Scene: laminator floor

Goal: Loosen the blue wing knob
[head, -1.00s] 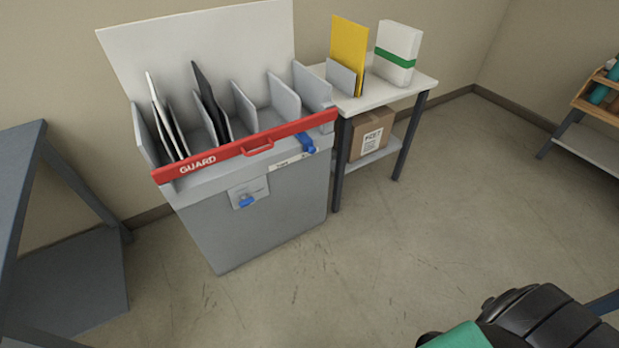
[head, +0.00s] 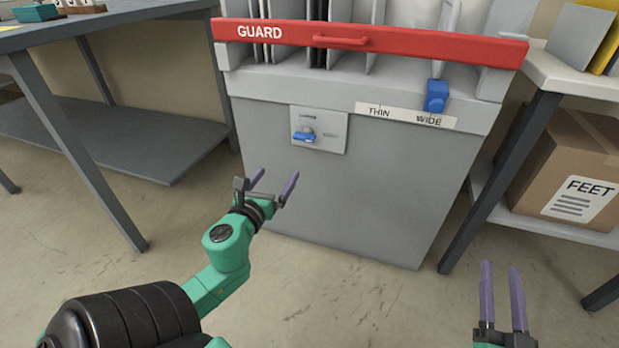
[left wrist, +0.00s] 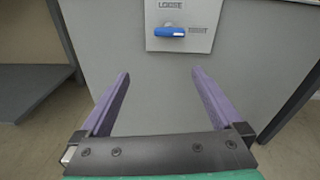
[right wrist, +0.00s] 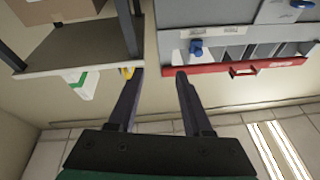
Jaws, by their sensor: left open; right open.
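The blue wing knob (head: 304,135) sits on a light grey plate (head: 318,143) on the front of the grey machine (head: 345,195). In the left wrist view the knob (left wrist: 173,31) lies roughly horizontal, under the word LOOSE. My left gripper (head: 273,182) is open and empty, below and left of the knob, with its purple fingers pointing toward the machine and apart from it. My right gripper (head: 501,267) is open and empty at the lower right, away from the knob.
A red guard bar (head: 370,40) crosses the machine's top. A blue slider (head: 436,95) sits above the THIN/WIDE label (head: 405,115). A grey table (head: 100,130) stands left; a shelf with a cardboard box (head: 565,165) stands right. The floor before the machine is clear.

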